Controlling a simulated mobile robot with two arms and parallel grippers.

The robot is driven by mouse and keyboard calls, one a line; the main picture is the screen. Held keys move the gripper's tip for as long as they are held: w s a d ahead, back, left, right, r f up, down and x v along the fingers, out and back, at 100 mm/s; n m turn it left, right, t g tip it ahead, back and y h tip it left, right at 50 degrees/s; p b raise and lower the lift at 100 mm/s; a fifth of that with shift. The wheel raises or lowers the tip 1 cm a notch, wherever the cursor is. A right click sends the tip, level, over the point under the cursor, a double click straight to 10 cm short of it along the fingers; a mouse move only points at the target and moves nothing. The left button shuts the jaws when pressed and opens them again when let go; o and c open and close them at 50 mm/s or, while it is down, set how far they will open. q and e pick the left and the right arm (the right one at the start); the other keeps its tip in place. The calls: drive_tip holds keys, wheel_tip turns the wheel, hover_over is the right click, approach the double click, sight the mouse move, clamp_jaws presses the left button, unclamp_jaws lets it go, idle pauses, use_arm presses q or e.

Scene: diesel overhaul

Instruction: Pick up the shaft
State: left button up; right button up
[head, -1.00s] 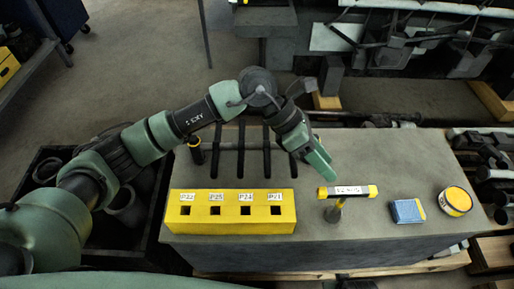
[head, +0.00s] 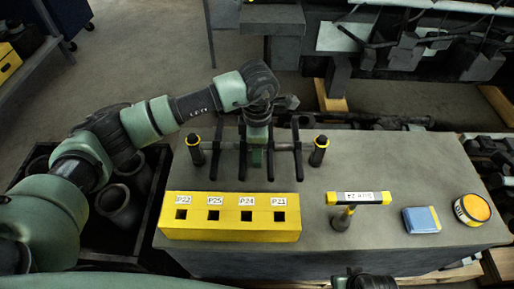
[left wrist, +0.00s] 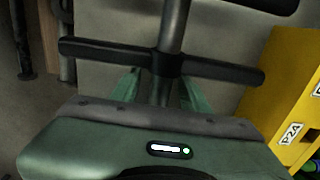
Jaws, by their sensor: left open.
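The shaft (head: 226,146) lies across two dark posts with yellow tops at the back of the grey bench. Several dark crosswise arms (head: 297,152) sit along it. My left gripper (head: 257,160) points down at the shaft's middle. In the left wrist view the shaft (left wrist: 174,28) runs up the picture, with a dark crosswise arm (left wrist: 222,70) on it. The green fingers of my left gripper (left wrist: 160,92) are open, one on each side of the shaft. Contact cannot be made out.
A yellow box (head: 230,230) with labelled square holes stands in front of the shaft. To the right are a T-shaped tool (head: 342,218), a blue block (head: 421,220) and a round yellow tin (head: 472,209). A dark bin with pipes (head: 118,205) is left. The bench's right middle is clear.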

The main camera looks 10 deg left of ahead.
use_arm(q)
drive_tip(key=shift+f, duration=0.35)
clamp_jaws()
idle(1.1)
drive_tip(key=shift+w+d+r, duration=0.1)
drive_tip(key=shift+w+r, duration=0.05)
